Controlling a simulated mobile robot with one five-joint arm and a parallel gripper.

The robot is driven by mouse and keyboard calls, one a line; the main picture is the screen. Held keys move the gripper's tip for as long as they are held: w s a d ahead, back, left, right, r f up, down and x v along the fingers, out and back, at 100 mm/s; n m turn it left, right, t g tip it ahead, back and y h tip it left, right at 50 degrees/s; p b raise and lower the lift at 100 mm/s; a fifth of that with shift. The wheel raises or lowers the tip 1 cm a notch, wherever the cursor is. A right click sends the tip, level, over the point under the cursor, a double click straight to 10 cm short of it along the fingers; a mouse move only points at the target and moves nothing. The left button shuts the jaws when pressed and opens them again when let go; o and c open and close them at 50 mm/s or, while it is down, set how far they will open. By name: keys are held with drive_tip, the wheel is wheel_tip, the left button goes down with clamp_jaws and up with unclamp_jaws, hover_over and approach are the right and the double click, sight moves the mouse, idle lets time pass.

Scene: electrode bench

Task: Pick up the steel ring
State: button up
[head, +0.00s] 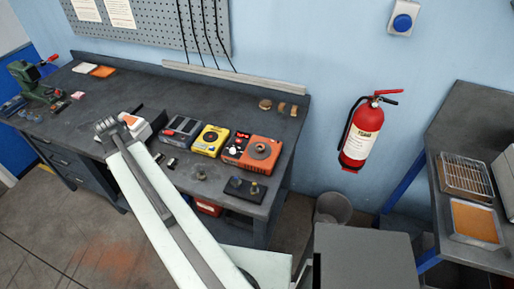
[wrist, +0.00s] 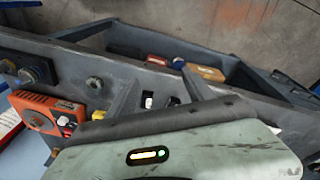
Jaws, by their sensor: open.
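A small grey round piece (head: 200,173) sits near the bench's front edge in the head view, left of the black block. It looks like the grey ring-like piece (wrist: 94,83) in the wrist view. I cannot tell for sure that it is the steel ring. A grey round disc (head: 262,149) also lies on top of the orange unit. My gripper (head: 110,127) is over the left-middle of the bench, apart from that grey piece. Its two fingers (wrist: 160,95) stand apart in the wrist view, with nothing held between them.
On the bench (head: 110,80) stand a yellow unit (head: 211,140), an orange unit (head: 238,151), a grey unit (head: 181,131) and a black block (head: 244,188) with posts. A green machine (head: 38,85) is at the far left. A fire extinguisher (head: 364,133) hangs on the wall.

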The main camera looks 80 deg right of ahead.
sight(260, 149)
drive_tip(key=s+d+r+m, duration=0.1)
drive_tip(key=s+d+m, duration=0.3)
drive_tip(key=s, duration=0.5)
drive_tip(key=s+d+r+m+g+p, duration=0.1)
drive_tip(key=s+d+m, duration=0.3)
drive_tip(key=s+d, duration=0.5)
drive_tip(key=s+d+r+m, duration=0.1)
drive_tip(key=s+d+m, duration=0.2)
drive_tip(key=s+d, duration=0.3)
drive_tip(key=shift+s+d+m+g+p, duration=0.15)
drive_tip(key=shift+s+d+m+p, duration=0.05)
drive_tip(key=shift+s, duration=0.85)
drive_tip(key=shift+s+d+m+g+p, duration=0.15)
drive_tip(key=shift+s+d+m+p, duration=0.05)
drive_tip(key=shift+s, duration=0.8)
drive_tip(key=s+d+m, duration=0.2)
drive_tip(key=s+m, duration=0.1)
drive_tip(key=s, duration=0.6)
drive_tip(key=shift+g, duration=0.3)
drive_tip(key=b+x, duration=0.7)
drive_tip(key=shift+w+a+f+b, duration=0.1)
drive_tip(key=shift+f+b, duration=0.2)
drive_tip(key=shift+f, duration=0.05)
drive_tip(key=shift+r, duration=0.15)
clamp_jaws()
